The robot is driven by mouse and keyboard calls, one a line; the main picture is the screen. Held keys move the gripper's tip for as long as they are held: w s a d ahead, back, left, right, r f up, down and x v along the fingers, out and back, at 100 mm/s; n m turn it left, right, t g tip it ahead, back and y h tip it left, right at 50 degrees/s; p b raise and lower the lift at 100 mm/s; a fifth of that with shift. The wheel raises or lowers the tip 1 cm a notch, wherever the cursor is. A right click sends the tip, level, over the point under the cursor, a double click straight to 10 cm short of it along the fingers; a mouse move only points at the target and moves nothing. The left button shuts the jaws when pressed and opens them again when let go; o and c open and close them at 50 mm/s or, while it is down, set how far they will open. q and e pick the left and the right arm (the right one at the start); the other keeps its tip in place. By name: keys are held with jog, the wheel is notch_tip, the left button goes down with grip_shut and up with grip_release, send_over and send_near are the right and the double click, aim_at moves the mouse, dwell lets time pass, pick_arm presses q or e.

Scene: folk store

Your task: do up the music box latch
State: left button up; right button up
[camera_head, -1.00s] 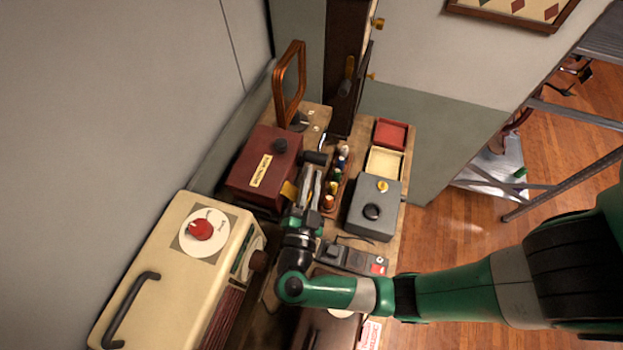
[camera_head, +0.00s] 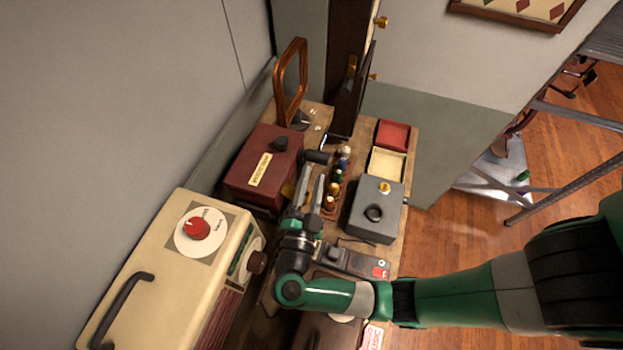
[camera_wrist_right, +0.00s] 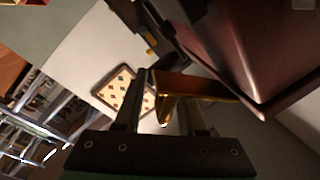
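The music box (camera_head: 235,182) is a dark red box with a pale label and a black knob, on the bench in the head view. Its brass latch (camera_head: 287,191) shows on the right side, partly hidden by my right gripper. My right gripper (camera_head: 312,184) is beside that side of the box. In the right wrist view, the box's dark red side (camera_wrist_right: 232,45) fills the upper right. The brass latch plate (camera_wrist_right: 172,103) juts between the spread fingers of my right gripper (camera_wrist_right: 166,84). Firm contact cannot be seen. My left gripper is not in view.
A cream machine (camera_head: 165,265) with a red dial stands at the near left. Thread spools (camera_head: 335,188) and a grey box (camera_head: 362,218) stand right of the gripper. Red (camera_head: 393,133) and cream (camera_head: 388,163) trays lie beyond. A wooden-framed mirror (camera_head: 278,88) stands behind the box.

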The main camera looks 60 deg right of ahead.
jog(key=r+b+v, duration=0.1)
jog(key=b+v, duration=0.1)
jog(key=v, duration=0.9)
jog(key=shift+a+f, duration=0.3)
jog(key=shift+f, duration=0.15)
